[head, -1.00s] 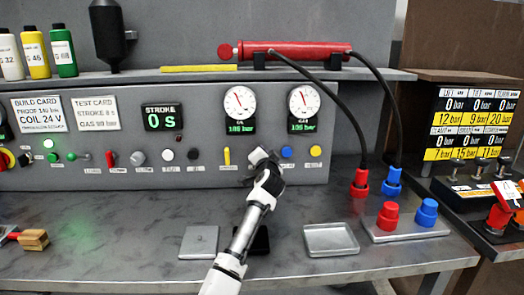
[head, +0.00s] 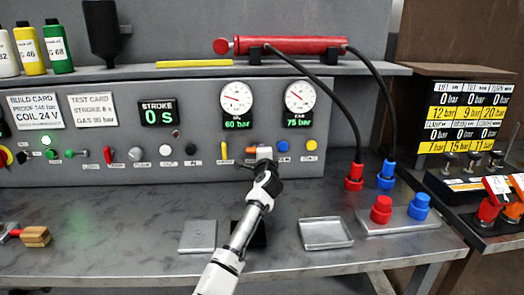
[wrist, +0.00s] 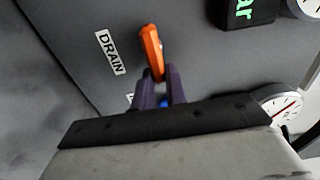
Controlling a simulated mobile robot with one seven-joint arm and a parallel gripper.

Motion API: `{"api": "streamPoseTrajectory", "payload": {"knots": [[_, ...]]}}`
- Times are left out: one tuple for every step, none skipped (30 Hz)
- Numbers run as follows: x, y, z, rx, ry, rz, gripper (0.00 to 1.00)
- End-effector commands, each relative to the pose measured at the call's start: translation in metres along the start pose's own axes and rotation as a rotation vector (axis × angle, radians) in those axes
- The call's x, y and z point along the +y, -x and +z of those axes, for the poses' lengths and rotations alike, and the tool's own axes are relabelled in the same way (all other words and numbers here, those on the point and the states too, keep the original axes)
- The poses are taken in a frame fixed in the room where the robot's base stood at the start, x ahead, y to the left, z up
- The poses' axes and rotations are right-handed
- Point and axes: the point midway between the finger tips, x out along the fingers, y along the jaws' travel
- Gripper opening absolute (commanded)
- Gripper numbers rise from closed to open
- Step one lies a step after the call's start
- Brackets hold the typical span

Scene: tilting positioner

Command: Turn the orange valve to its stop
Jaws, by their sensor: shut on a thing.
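The orange valve (wrist: 150,48) is a flat lever handle on the grey panel, beside a DRAIN label in the wrist view. In the head view only a small orange part (head: 264,152) shows above my gripper (head: 262,168). My gripper's two dark fingers (wrist: 163,85) are shut on the near end of the lever in the wrist view. The far end sticks out beyond the fingertips. The pivot and any stop cannot be made out.
A yellow lever (head: 224,150) is left of my gripper, and blue (head: 283,146) and yellow (head: 311,145) buttons are right of it. Gauges above read 60 bar (head: 237,97) and 75 bar (head: 299,97). A metal tray (head: 326,246) lies on the bench below.

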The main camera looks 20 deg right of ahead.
Motion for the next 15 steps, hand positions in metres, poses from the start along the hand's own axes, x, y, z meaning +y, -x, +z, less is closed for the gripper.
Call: {"api": "streamPoseTrajectory", "payload": {"knots": [[-0.0003, 0.0001, -0.0006, 0.002, -0.010, -0.001, 0.00], [-0.0001, 0.0001, -0.0006, 0.002, -0.015, -0.001, 0.00], [0.0001, 0.0001, -0.0007, 0.002, -0.021, -0.001, 0.00], [0.0003, 0.0001, -0.0007, 0.002, -0.024, -0.001, 0.00], [0.0004, 0.0001, -0.0008, 0.002, -0.027, -0.001, 0.00], [0.0005, 0.0001, -0.0008, 0.002, -0.030, -0.001, 0.00], [0.0006, 0.0001, -0.0008, 0.002, -0.031, -0.001, 0.00], [0.0006, 0.0001, -0.0008, 0.002, -0.032, -0.001, 0.00], [0.0007, 0.0001, -0.0009, 0.002, -0.033, -0.001, 0.00], [0.0007, 0.0001, -0.0009, 0.002, -0.033, -0.001, 0.00], [0.0008, 0.0001, -0.0009, 0.002, -0.033, -0.001, 0.00], [0.0008, 0.0001, -0.0009, 0.002, -0.033, -0.001, 0.00], [0.0008, 0.0001, -0.0008, 0.002, -0.033, -0.001, 0.00], [0.0008, 0.0001, -0.0009, 0.002, -0.033, -0.001, 0.00], [0.0008, 0.0001, -0.0008, 0.002, -0.032, -0.001, 0.00]]}}
